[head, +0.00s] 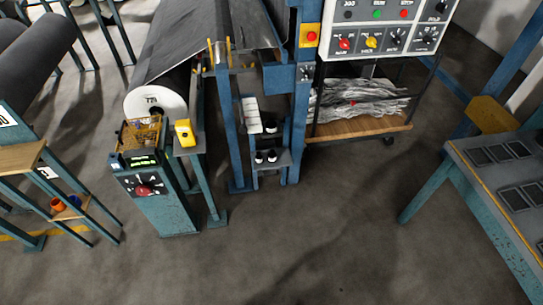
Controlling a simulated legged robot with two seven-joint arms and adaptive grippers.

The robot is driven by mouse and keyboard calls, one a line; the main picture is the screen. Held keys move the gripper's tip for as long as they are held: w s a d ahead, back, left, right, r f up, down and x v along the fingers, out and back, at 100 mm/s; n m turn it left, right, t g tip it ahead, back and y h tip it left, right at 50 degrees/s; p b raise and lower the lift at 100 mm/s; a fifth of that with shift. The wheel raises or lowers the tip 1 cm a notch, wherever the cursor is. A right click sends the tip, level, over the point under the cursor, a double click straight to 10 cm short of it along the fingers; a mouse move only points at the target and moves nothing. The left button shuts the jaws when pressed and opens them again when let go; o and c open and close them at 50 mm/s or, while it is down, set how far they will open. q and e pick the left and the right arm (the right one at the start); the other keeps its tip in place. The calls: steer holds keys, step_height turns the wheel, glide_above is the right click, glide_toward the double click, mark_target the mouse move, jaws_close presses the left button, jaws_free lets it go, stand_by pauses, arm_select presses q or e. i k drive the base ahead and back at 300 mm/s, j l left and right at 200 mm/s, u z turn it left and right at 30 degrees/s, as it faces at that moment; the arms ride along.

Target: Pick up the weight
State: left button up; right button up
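I cannot make out for certain which thing is the weight. A teal pedestal (162,212) with a dial and a small lit display stands left of centre. On its top is a tray with small brownish-gold pieces (140,133), too small to tell apart. A yellow block-like item (184,132) sits on a narrow stand beside it. Neither of my grippers shows in the head view.
A large grey roll (190,45) with a white end lies behind the pedestal. A control panel (384,30) hangs above a wooden-shelf cart (350,130) of grey strands. A teal table (490,190) with dark plates stands right. The floor (290,245) in front is clear.

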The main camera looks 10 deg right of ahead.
mark_target(270, 126)
steer(key=i+l+u, duration=0.2)
steer(key=i+l, duration=0.15)
steer(key=l, duration=0.25)
steer(key=i+l+u, duration=0.1)
steer(key=l, duration=0.2)
steer(key=i+l+u, duration=0.2)
steer(key=i+l, duration=0.15)
steer(key=l, duration=0.3)
